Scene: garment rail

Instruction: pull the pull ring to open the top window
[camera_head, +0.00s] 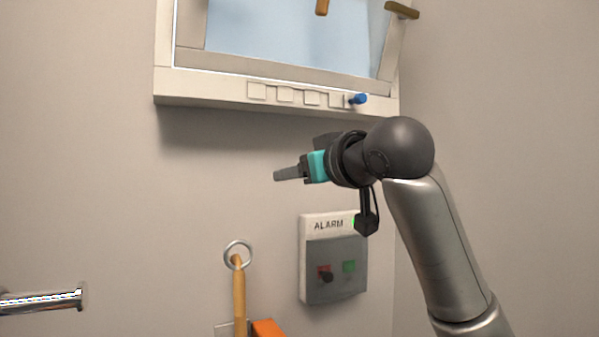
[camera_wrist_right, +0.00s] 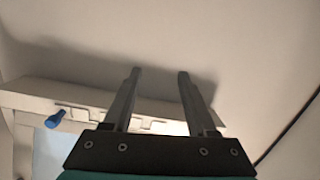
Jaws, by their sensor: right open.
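The window (camera_head: 290,40) is at the top of the head view, with a pale frame and bluish glass. A metal ring (camera_head: 238,254) tops an upright wooden rod (camera_head: 239,290) in the lower middle; I cannot tell whether it is the pull ring. My right gripper (camera_head: 281,174) points left, below the window's sill and above the ring, clear of both in the picture. In the right wrist view its two fingers (camera_wrist_right: 158,85) are apart with nothing between them. The sill also shows there (camera_wrist_right: 90,100). My left gripper is not in view.
A blue knob (camera_head: 358,98) sits at the sill's right end, beside several flat squares. An alarm box (camera_head: 334,258) is on the wall behind my right arm. A metal bar (camera_head: 45,299) juts in from the left. An orange object (camera_head: 267,328) is at the bottom.

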